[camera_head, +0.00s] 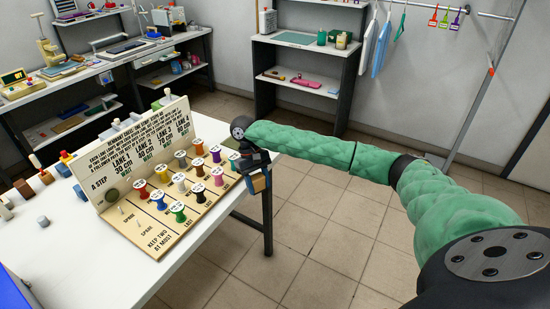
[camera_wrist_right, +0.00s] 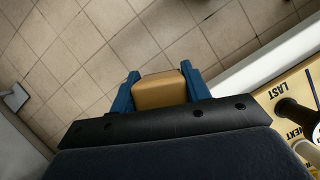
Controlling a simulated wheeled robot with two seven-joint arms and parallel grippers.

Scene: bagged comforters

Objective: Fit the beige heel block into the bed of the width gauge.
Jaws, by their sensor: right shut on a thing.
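My right gripper (camera_head: 259,184) is at the far right corner of the white table in the head view. In the right wrist view its blue fingers (camera_wrist_right: 159,72) are shut on a tan block (camera_wrist_right: 160,91), which looks like the beige heel block. The block is gripped between the two fingers, with bare floor tiles behind it and the table edge to its right. The width gauge cannot be made out for certain in either view. My left gripper is not in view.
A lettered spool board (camera_head: 125,222) with several coloured spools on posts stands on the white table (camera_head: 75,275), beside my right gripper. Small blocks and pegs, including a grey block (camera_head: 43,221), lie at the table's left. Open tiled floor (camera_head: 300,225) lies to the right.

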